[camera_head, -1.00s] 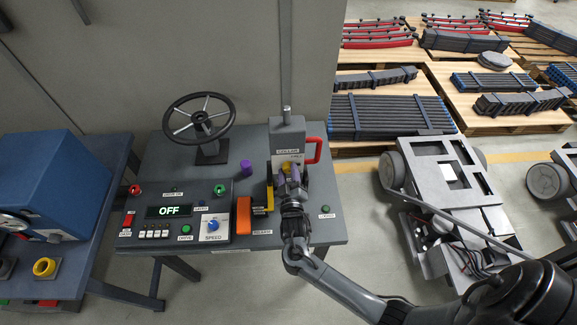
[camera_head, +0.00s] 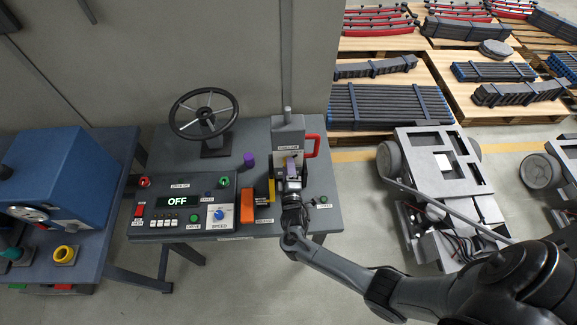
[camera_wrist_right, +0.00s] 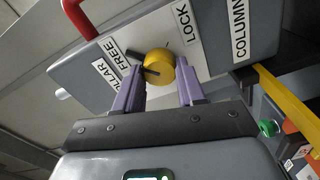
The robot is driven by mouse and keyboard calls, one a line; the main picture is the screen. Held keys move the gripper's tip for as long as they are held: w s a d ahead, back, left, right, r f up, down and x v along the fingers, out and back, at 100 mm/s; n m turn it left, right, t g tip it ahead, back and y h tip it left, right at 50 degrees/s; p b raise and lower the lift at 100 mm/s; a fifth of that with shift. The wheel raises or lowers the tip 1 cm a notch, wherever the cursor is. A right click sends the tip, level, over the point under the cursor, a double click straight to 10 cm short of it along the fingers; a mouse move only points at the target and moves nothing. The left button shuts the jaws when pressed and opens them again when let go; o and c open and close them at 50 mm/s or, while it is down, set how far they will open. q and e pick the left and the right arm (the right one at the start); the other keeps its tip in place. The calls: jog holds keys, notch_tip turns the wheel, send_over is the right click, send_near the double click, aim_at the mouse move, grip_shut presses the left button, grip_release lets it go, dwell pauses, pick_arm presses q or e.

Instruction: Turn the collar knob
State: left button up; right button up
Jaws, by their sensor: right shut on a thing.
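The collar knob (camera_wrist_right: 160,62) is round and yellow with a dark bar on its left side. It sits on the grey column housing (camera_wrist_right: 95,75) between the FREE label (camera_wrist_right: 122,55) and the LOCK label (camera_wrist_right: 182,22). My right gripper (camera_wrist_right: 163,74) is shut on the knob, with one purple finger on either side of it. In the head view my right gripper (camera_head: 291,168) reaches up to the housing (camera_head: 288,132) and hides the knob. My left gripper is not in view.
A console (camera_head: 240,228) carries a black steering wheel (camera_head: 203,114), an OFF display (camera_head: 178,202), a blue speed knob (camera_head: 218,214) and an orange block (camera_head: 247,207). A red handle (camera_head: 316,146) stands right of the housing. A chassis (camera_head: 430,175) lies further right.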

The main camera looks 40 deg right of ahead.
dwell(0.3)
jog(key=o, duration=1.1)
jog(key=shift+c, duration=0.2)
jog(key=shift+s, duration=0.1)
jog(key=v, duration=1)
jog(key=shift+s+a, duration=0.2)
jog(key=shift+s, duration=0.05)
